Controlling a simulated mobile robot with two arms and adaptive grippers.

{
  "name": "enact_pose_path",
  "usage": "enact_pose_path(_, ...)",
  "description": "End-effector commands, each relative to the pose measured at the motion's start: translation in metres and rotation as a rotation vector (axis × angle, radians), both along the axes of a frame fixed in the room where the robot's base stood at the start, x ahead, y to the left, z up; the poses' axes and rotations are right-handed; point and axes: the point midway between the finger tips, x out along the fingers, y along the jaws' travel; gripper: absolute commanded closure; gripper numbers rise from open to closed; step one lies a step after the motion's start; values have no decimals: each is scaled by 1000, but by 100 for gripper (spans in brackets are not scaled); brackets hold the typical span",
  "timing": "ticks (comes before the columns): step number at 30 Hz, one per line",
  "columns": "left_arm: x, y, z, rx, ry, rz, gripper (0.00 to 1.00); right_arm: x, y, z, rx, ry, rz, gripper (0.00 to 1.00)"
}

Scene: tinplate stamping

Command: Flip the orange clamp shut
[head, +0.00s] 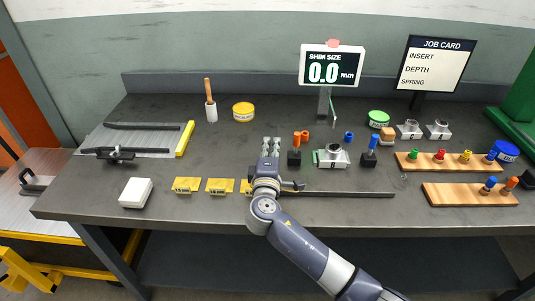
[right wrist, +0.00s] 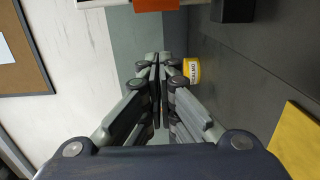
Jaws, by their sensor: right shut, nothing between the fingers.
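The orange clamp (head: 297,141) stands at the middle of the bench, with an orange upper part standing up from a black base (head: 293,158). In the right wrist view, an orange piece (right wrist: 155,5) at the top edge appears to be part of it, cut off by the frame. A grey metal block (head: 332,158) sits just right of the clamp. My right gripper (head: 271,143) is just left of the clamp, apparently apart from it. Its fingers (right wrist: 158,62) are together with nothing between them. My left gripper is out of view.
A blue clamp (head: 370,144) stands right of the metal block. Yellow plates (head: 219,186) and a white box (head: 136,193) lie along the front left. A yellow tub (head: 243,112) and the shim display (head: 332,67) are behind. Wooden peg boards (head: 440,169) are right.

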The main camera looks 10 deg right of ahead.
Motion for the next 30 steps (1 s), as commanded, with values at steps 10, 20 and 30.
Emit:
enact_pose_path(10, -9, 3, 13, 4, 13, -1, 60, -3, -32, -1, -2, 4, -1, 100)
enact_pose_path(20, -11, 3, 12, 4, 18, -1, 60, -3, -33, -2, -1, 3, -2, 100)
enact_pose_path(30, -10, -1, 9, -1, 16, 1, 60, -4, -45, 0, 53, -9, -2, 100)
